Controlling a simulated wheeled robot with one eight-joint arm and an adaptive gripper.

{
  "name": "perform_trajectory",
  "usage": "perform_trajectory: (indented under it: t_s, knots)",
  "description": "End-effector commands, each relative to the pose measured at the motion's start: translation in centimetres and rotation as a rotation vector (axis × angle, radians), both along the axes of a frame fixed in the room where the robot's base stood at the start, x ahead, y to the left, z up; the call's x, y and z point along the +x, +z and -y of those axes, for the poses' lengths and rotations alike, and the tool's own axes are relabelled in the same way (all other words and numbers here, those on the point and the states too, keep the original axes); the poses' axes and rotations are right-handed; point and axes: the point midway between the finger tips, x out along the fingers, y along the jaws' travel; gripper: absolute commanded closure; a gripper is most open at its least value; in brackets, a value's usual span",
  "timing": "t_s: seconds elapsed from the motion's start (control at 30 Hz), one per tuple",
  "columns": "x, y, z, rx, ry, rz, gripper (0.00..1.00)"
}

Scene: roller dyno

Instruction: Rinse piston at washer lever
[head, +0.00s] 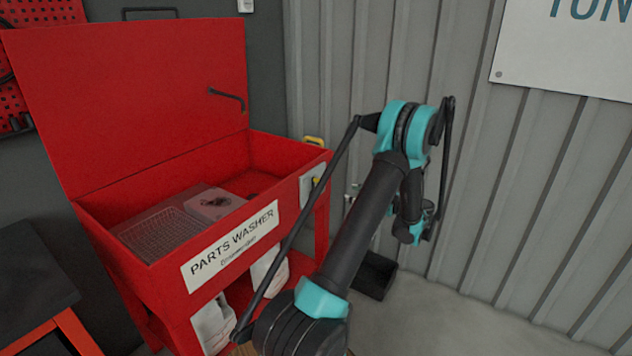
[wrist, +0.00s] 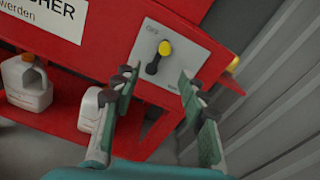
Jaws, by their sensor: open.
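The red parts washer (head: 160,255) stands at the left with its lid up. On its right end is a light panel with a black lever that has a yellow knob (wrist: 165,47); the lever also shows small in the head view (head: 316,181). My gripper (wrist: 159,80) is open and empty, its two fingers pointing at the panel. The lever shows between the fingertips in the wrist view, with no clear contact. In the basin a pale block (head: 215,203) has a small dark thing on it; I cannot tell whether that is the piston.
A wire basket (head: 158,232) lies in the basin. White jugs (wrist: 27,82) stand on the red lower shelf. A corrugated grey wall (head: 540,200) is close on the right. A dark bin (head: 375,275) sits on the floor behind my arm. A dark-topped bench (head: 30,280) is at lower left.

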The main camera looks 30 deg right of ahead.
Motion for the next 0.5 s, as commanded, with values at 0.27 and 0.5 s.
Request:
perform_trajectory:
  t_s: [0.27,0.5]
  knots:
    - [-0.2,-0.3,1.0,0.043,-0.017,0.023,0.57]
    - [3.9,-0.3,-0.8,0.041,-0.015,0.022,0.57]
